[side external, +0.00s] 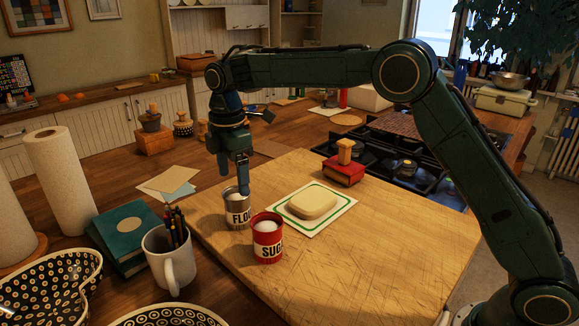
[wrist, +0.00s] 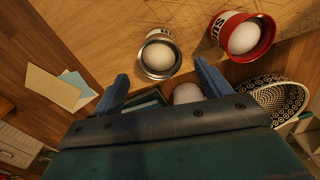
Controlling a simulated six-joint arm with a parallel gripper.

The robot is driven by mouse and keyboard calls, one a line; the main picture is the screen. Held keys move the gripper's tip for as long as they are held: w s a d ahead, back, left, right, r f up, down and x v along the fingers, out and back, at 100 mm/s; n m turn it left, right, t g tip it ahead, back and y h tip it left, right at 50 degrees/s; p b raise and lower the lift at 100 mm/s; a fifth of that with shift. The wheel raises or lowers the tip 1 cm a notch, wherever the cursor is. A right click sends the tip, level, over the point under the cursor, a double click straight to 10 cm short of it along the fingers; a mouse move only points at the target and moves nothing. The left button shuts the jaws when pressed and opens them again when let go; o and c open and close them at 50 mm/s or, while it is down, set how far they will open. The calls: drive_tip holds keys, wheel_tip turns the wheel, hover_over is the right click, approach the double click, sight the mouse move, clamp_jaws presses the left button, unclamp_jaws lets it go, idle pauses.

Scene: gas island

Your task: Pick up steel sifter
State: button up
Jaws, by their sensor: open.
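The steel sifter (side external: 238,213) is a grey metal can with dark lettering, standing upright on the wooden board. A white rounded mound shows inside its rim. In the wrist view the sifter (wrist: 166,73) lies ahead of the gap between my fingers. My gripper (side external: 234,178) is open and points down, with its fingers above and around the height of the sifter's rim in the side view. In the wrist view my gripper (wrist: 161,70) shows two blue fingers spread apart, with nothing between them. I cannot tell whether a finger touches the rim.
A red sugar can (side external: 267,243) stands close beside the sifter, to its right and nearer the camera. A butter block (side external: 312,203) lies on a green-edged sheet behind. The board's right side is clear.

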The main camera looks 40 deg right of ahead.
sight(235, 193)
drive_tip(key=shift+f, duration=2.5)
drive_tip(key=shift+d+f, duration=0.15)
drive_tip(key=shift+f, duration=2.45)
drive_tip(key=c, duration=0.9)
